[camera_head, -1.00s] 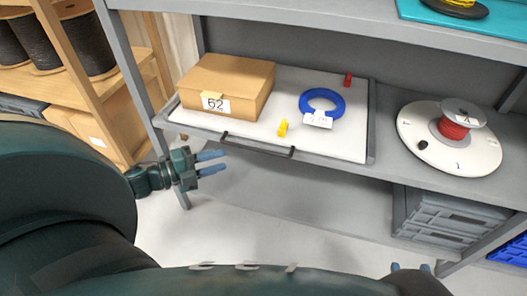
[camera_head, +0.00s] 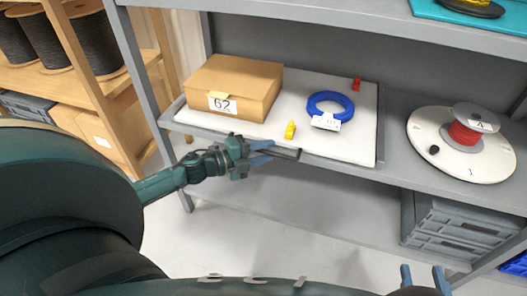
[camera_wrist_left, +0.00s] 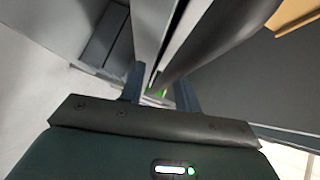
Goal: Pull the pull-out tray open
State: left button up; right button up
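The pull-out tray (camera_head: 352,150) is a white board in a grey frame on the middle shelf, with its front about level with the shelf edge. Its dark bar handle (camera_head: 287,154) is on the front, partly hidden by my left gripper. My left gripper (camera_head: 262,152) is at the handle with its fingers apart. In the left wrist view the fingers (camera_wrist_left: 159,88) are open, and the dark handle bar (camera_wrist_left: 215,42) runs close in front of and between them; I cannot tell whether they touch it. My right gripper (camera_head: 423,276) is open and empty at the bottom edge.
On the tray are a cardboard box (camera_head: 235,88) marked 62, a blue cable coil (camera_head: 330,104), a yellow piece (camera_head: 290,130) and a red piece (camera_head: 357,83). A white disc with a red reel (camera_head: 464,134) stands right. Grey crates (camera_head: 455,225) sit below. A shelf post (camera_head: 140,75) stands left.

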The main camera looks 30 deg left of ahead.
pick_arm(q)
grip_shut()
dwell(0.4)
jog(key=shift+s, duration=0.1)
